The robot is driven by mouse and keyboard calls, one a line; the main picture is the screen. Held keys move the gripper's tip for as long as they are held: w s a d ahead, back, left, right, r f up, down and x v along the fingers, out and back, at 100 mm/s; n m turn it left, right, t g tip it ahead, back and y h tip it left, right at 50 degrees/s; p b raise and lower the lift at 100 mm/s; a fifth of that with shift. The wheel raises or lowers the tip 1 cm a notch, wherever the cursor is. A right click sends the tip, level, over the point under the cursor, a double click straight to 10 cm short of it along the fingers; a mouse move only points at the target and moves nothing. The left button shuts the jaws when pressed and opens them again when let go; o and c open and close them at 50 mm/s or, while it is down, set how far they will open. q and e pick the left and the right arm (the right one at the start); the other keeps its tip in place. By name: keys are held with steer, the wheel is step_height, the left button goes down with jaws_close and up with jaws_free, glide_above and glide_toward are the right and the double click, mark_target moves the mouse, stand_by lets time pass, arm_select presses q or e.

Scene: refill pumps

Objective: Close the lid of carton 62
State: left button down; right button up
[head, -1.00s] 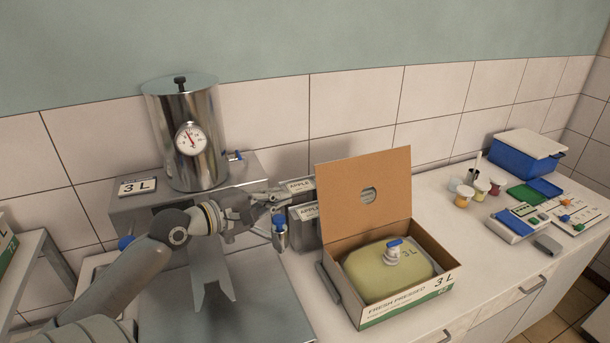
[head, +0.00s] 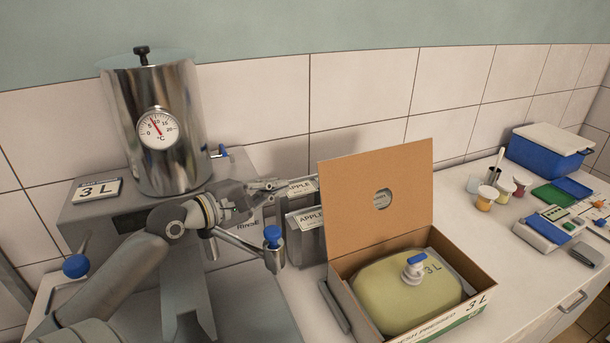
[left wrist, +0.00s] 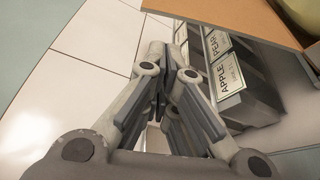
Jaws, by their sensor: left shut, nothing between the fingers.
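The carton (head: 455,329) stands on the counter with its brown lid (head: 343,208) raised upright at the back. The lid has a round hole. A yellow-green bag (head: 385,292) marked 3 L with a blue-and-white tap (head: 413,268) lies inside. The number 62 cannot be read on it. My left gripper (head: 280,184) is shut and empty, left of the raised lid and apart from it. In the left wrist view its fingers (left wrist: 163,105) are together, and the lid's brown edge (left wrist: 255,18) shows at the upper right. My right gripper is not in view.
Label holders marked APPLE (head: 308,220) and PEAR stand between my left gripper and the carton. A steel tank (head: 158,100) with a dial stands on the left. Small jars (head: 486,198) and a blue box (head: 540,153) stand to the right.

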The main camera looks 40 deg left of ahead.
arm_select(q)
steer(key=r+p+x, duration=0.1)
steer(key=p+x, duration=0.2)
steer(key=x, duration=0.6)
steer(key=shift+d+f, duration=0.2)
steer(key=shift+f, duration=0.2)
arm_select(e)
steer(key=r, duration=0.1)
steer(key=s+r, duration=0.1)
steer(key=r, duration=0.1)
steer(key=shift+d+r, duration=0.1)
arm_select(q)
steer(key=shift+d+r, duration=0.1)
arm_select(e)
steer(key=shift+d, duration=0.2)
